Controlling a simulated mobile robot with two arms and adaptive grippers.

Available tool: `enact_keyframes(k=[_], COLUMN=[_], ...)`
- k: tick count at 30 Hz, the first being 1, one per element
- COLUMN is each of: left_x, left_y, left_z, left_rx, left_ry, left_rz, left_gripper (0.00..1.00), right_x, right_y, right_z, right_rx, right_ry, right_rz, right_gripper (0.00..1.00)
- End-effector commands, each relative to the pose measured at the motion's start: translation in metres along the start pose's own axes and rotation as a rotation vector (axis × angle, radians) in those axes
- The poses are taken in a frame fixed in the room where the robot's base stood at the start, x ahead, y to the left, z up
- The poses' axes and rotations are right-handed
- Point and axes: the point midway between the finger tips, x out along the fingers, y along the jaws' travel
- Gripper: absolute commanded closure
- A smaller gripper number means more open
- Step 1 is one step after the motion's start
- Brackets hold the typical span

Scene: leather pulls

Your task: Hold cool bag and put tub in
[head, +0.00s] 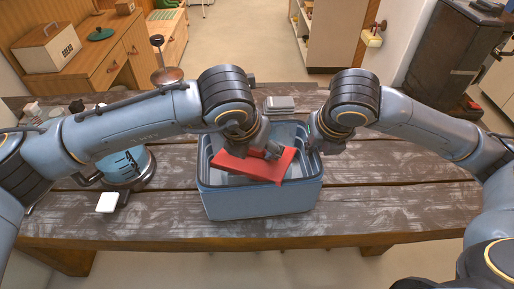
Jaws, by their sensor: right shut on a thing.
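The cool bag (260,203) is a blue, box-shaped container with an open top, upright on the wooden table. A red, flat-looking thing, which I take to be the tub (255,165), is tilted over the bag's opening, its right end lower. My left gripper (273,151) is at the red tub and appears shut on it; its fingertips are partly hidden. My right gripper (314,139) is shut on the bag's right rim. The bag's inside is mostly hidden by the tub and my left arm.
The worn table (400,195) is clear to the right of the bag. A grey stacked item (279,104) lies behind the bag. A blue-filled glass vessel (124,165) and a white square (107,202) are at the left. A cabinet with a bread box (47,48) stands beyond.

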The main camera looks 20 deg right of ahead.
Motion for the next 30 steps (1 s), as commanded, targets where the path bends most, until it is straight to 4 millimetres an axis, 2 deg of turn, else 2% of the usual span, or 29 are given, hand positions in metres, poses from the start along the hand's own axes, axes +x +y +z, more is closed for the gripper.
enact_keyframes(k=[5, 8, 11, 21, 25, 30], left_x=[-0.001, -0.008, -0.024, -0.095, -0.112, -0.122], left_y=[0.000, 0.000, 0.000, -0.001, -0.001, -0.001], left_z=[0.000, 0.001, 0.001, -0.002, -0.002, -0.003], left_rx=[0.000, 0.000, 0.001, 0.002, 0.000, 0.000], left_ry=[-0.001, -0.003, -0.006, -0.008, -0.006, -0.004], left_rz=[0.000, 0.000, 0.001, 0.003, 0.002, 0.002], left_gripper=[0.28, 0.28, 0.28, 0.28, 0.28, 0.28], right_x=[0.003, 0.004, 0.004, 0.005, 0.005, 0.005], right_y=[-0.001, -0.001, -0.002, -0.002, -0.002, -0.002], right_z=[-0.003, -0.004, -0.004, -0.006, -0.006, -0.006], right_rx=[0.000, 0.000, 0.000, -0.001, -0.002, -0.002], right_ry=[0.013, 0.015, 0.017, 0.022, 0.023, 0.024], right_rz=[-0.006, -0.007, -0.008, -0.010, -0.010, -0.010], right_gripper=[1.00, 1.00, 1.00, 1.00, 1.00, 1.00])
